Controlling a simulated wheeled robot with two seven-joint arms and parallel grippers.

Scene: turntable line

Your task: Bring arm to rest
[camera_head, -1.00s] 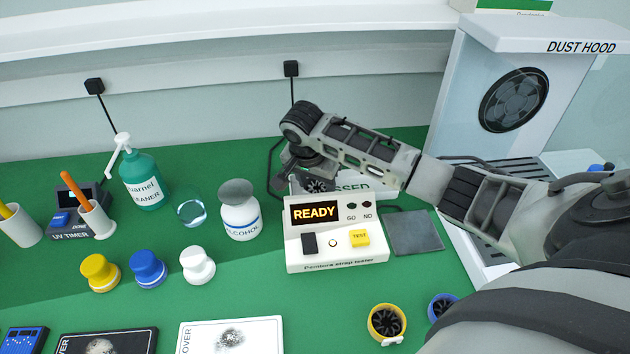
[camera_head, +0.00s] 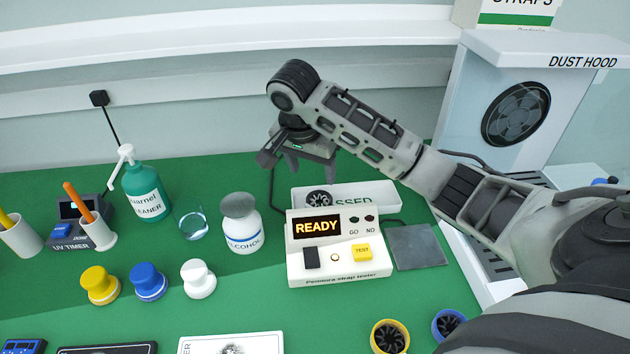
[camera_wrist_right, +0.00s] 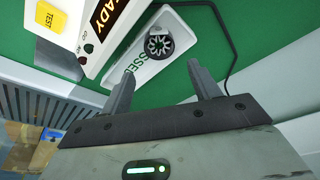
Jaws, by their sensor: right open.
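My right arm reaches in from the right in the head view. Its gripper (camera_head: 303,165) hangs above the back of the bench, behind the strap tester (camera_head: 338,262). In the right wrist view the fingers (camera_wrist_right: 160,88) are apart with nothing between them. Beyond the fingertips lies a white tray (camera_wrist_right: 172,75) lettered "...SSED", with a small dark toothed round part (camera_wrist_right: 158,44) in it. That tray (camera_head: 376,193) also shows behind the tester in the head view. My left gripper is not in view.
The tester's display reads READY. An alcohol bottle (camera_head: 241,224) and a green cleaner bottle (camera_head: 147,187) stand to its left. A dust hood (camera_head: 520,110) stands at the right, near my arm. A shelf (camera_head: 200,30) runs along the back. A dark cable lies by the tester.

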